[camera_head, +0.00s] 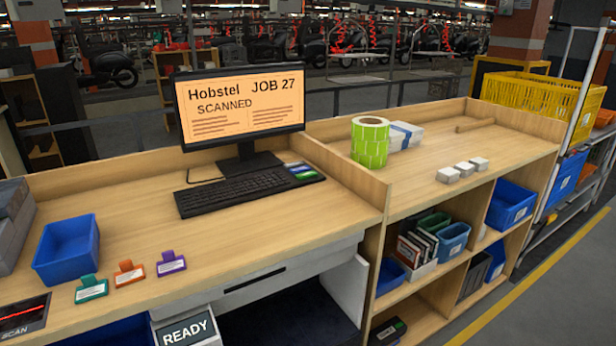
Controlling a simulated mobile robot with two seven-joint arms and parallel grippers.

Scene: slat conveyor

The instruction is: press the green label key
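The green label key (307,175) is at the right end of the black keyboard (235,190), nearest the desk's front in a short row of coloured keys. A blue key (300,170) lies just behind it. The keyboard lies on the wooden desk in front of the monitor (240,108), which reads "Hobstel JOB 27 SCANNED". A small display (187,331) below the desk edge reads "READY". Neither of my grippers is in view, and nothing covers the green key.
A roll of green labels (370,145) stands on the right-hand bench behind a raised wooden divider (345,180). A blue bin (68,250) and green, orange and purple clips (171,263) sit at the left. The desk in front of the keyboard is clear.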

